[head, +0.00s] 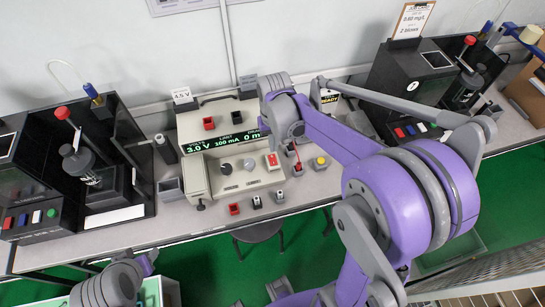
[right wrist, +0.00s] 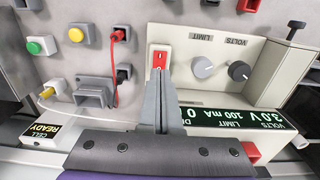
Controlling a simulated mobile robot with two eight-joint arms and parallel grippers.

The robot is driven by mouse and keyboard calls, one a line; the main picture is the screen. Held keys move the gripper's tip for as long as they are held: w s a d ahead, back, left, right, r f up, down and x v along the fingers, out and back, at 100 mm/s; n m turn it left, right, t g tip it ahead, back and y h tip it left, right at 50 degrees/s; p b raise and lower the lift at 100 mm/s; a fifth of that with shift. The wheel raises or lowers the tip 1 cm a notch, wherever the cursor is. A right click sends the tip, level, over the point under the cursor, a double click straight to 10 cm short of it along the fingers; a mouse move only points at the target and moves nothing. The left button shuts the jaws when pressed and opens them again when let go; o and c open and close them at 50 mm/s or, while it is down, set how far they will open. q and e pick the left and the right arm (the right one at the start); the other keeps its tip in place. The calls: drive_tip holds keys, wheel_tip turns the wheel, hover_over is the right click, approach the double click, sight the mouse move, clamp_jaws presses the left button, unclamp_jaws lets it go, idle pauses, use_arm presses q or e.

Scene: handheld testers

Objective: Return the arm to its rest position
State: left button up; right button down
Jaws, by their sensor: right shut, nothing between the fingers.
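My right arm (head: 420,195), purple and grey, reaches in from the lower right of the head view over the bench. In the right wrist view my right gripper (right wrist: 158,95) is shut and empty. Its grey fingertips are close to the red rocker switch (right wrist: 160,60) on the cream power supply (right wrist: 215,40); I cannot tell whether they touch it. The switch also shows in the head view (head: 272,160), where the fingers are mostly hidden by the wrist. Part of my left arm (head: 110,285) shows at the lower left; its gripper is not visible.
A black tester (head: 120,205) with a red-knobbed lever stands at left, another (head: 400,70) behind my right arm. Several small sockets and buttons (right wrist: 40,45) and a red lead (right wrist: 117,70) lie near my gripper. A stool (head: 257,231) stands below the bench's front edge.

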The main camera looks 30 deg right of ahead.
drive_tip(key=s+a+r+n+t, duration=0.1)
drive_tip(key=s+a+t, duration=0.1)
drive_tip(key=s, duration=0.5)
drive_tip(key=s+a+r+n+t, duration=0.1)
drive_tip(key=s+a+t, duration=0.2)
drive_tip(key=s, duration=0.5)
drive_tip(key=shift+a+r+n+t, duration=0.3)
drive_tip(key=shift+a+r, duration=0.05)
drive_tip(key=shift+a, duration=0.55)
drive_tip(key=c, duration=1.6)
unclamp_jaws()
